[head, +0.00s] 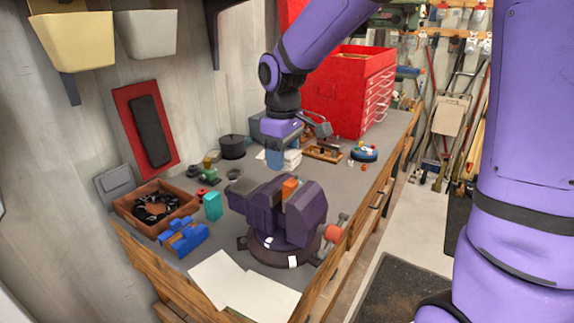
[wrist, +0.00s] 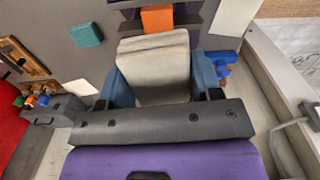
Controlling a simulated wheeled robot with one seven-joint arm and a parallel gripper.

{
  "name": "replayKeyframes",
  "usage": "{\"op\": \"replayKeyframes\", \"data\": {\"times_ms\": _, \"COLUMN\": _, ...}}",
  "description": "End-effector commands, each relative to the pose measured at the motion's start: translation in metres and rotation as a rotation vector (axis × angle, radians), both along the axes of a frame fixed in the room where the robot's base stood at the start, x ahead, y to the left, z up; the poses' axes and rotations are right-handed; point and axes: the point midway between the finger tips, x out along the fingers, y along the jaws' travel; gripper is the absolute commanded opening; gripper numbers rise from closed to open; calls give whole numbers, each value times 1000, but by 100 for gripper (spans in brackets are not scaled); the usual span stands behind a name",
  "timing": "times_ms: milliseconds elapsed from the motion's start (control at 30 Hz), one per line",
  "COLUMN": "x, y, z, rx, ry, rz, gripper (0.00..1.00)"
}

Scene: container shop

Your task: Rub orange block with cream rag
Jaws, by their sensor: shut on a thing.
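The orange block (head: 289,188) sits in the jaws of the dark purple vise (head: 310,212) on the bench. It also shows at the top of the wrist view (wrist: 157,18). The cream rag (head: 292,160) is a folded pad, partly hidden behind my gripper's blue finger in the head view. In the wrist view the rag (wrist: 155,70) fills the space between the two blue fingers. My gripper (wrist: 162,80) is shut on the rag, pointing down behind the vise. In the wrist view the rag's far edge appears close to the block; I cannot tell whether they touch.
A teal block (head: 212,205), a blue clamp-like item (head: 183,237) and a wooden box (head: 150,220) stand left of the vise. A red drawer chest (head: 335,95) stands at the back. White paper sheets (head: 240,287) lie in front on the bench.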

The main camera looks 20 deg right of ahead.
Motion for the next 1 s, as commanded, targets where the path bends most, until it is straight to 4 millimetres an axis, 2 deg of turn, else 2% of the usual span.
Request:
{"op": "replayKeyframes", "data": {"times_ms": 400, "x": 3, "y": 10, "z": 35, "rx": 0, "ry": -1, "rz": -1, "gripper": 33}}
{"op": "replayKeyframes", "data": {"times_ms": 1000, "x": 4, "y": 10, "z": 37, "rx": 0, "ry": 0, "rz": -2, "gripper": 33}}
